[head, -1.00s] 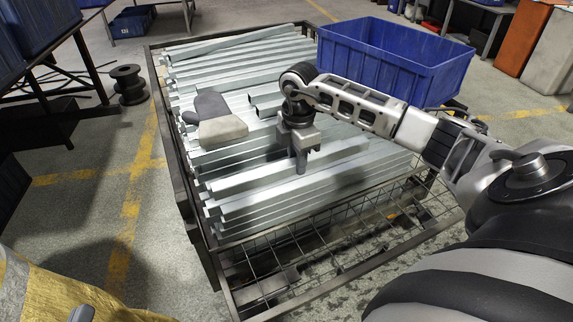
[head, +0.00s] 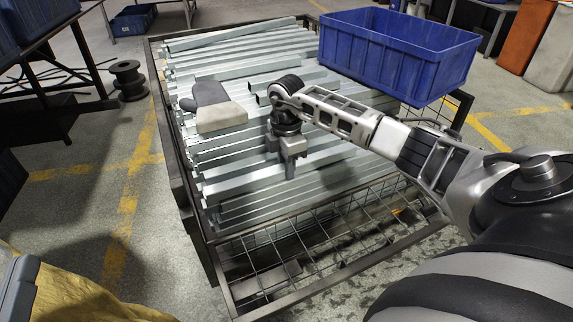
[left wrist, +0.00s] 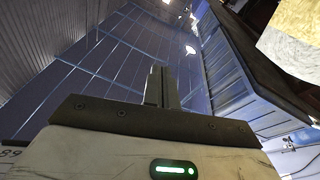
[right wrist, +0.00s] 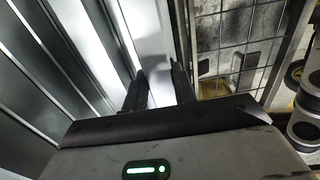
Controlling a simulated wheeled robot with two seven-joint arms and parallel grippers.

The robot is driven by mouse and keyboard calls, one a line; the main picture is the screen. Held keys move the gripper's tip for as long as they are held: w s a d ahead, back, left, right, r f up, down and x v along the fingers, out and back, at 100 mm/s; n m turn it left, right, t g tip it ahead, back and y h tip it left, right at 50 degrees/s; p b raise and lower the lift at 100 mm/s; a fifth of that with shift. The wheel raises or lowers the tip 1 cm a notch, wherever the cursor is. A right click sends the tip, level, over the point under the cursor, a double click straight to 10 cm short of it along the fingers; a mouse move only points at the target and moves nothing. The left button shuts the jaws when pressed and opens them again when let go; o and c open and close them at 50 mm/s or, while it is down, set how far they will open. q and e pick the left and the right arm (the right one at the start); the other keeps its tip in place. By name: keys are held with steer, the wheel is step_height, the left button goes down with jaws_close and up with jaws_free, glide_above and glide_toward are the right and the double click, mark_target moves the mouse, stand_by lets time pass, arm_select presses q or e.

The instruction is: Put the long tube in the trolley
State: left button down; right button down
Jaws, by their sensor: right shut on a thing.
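A long galvanized tube (head: 236,183) lies at the near side of the tubes stacked in the dark wire-mesh trolley (head: 262,240). My right gripper (head: 290,170) is shut on this tube, near its middle. In the right wrist view the tube (right wrist: 148,35) passes between the two fingertips (right wrist: 160,82). I cannot tell whether it rests on the tubes below or is slightly raised. In the left wrist view my left gripper (left wrist: 160,85) points upward, its fingers together and empty; in the head view I cannot make out its fingers.
A grey and beige padded object (head: 218,112) lies on the tubes. A blue crate (head: 400,52) stands at the trolley's back right corner. The near mesh strip of the trolley is bare. Yellow sheeting (head: 85,298) is at bottom left, and a black spool (head: 128,80) stands on the floor.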

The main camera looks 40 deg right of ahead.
steer(key=shift+f, duration=0.1)
steer(key=c, duration=1.1)
jaws_free()
step_height(320, 180, up, 7)
steer(key=p, duration=0.3)
steer(key=shift+f, duration=0.2)
arm_select(q)
steer(key=shift+s+d+f+n+g+y+p, duration=0.1)
steer(key=shift+s+f+n+g+y+p, duration=0.3)
steer(key=shift+f+g, duration=0.4)
steer(key=shift+s+f+n+g+y+p, duration=0.25)
steer(key=shift+s+f+n+g+p, duration=0.15)
steer(key=shift+f, duration=0.6)
steer(key=shift+s+d+f+n+g+y+p, duration=0.1)
steer(key=shift+s+f+n+g+y+p, duration=0.25)
steer(key=shift+f+g, duration=0.45)
arm_select(e)
steer(key=shift+r, duration=2.85)
arm_select(q)
steer(key=shift+f, duration=0.1)
